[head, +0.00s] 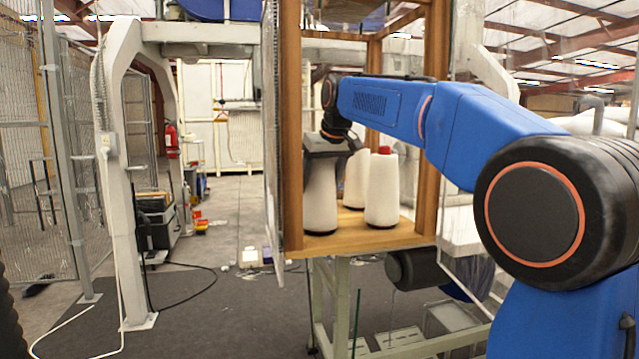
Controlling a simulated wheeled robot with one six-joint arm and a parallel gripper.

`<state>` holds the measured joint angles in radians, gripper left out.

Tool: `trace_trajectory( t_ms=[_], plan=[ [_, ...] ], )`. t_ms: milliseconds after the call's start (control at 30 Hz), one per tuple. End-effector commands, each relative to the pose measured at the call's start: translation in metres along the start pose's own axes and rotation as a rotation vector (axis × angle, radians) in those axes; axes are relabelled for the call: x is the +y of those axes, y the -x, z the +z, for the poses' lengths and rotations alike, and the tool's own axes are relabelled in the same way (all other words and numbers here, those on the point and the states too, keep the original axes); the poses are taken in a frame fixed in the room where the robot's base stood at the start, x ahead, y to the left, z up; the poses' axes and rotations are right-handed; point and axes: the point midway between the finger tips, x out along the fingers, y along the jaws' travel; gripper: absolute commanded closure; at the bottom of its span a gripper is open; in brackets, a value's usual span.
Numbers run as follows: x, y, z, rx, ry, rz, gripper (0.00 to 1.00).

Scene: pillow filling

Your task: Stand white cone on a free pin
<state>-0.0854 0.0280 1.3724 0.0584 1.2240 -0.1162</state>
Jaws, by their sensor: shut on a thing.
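My gripper (328,158) points down inside a wooden frame and is shut on the top of a white cone (321,205). This cone is upright at the front left of the wooden shelf (350,240), with its dark base at or just above the board; I cannot tell if it touches. A second white cone (382,195) with a red tip stands to its right. A third white cone (356,180) stands behind, between the two. No bare pin shows clearly; the cones and gripper hide parts of the board.
Wooden posts (427,120) bound the shelf on the right, and another post (292,130) with a mesh or clear panel stands close left of the held cone. A pale metal stand (335,300) is below. Open floor (235,205) lies to the left.

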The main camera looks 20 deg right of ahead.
Motion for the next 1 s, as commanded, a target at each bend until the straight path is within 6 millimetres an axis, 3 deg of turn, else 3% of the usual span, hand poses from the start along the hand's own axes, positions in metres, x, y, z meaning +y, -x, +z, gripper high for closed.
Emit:
trace_trajectory(
  t_ms=[167,200,267,667,1000],
  plan=[
    [0.000,-0.001,0.001,0.002,0.000,0.000,0.76],
    [0.000,-0.002,0.001,0.000,0.000,0.000,0.28],
    [0.000,-0.002,0.001,0.000,0.000,0.000,0.14],
    [0.000,0.003,0.000,0.000,0.000,0.000,0.14],
    [0.000,0.060,-0.001,0.003,0.000,0.000,0.14]
  ],
)
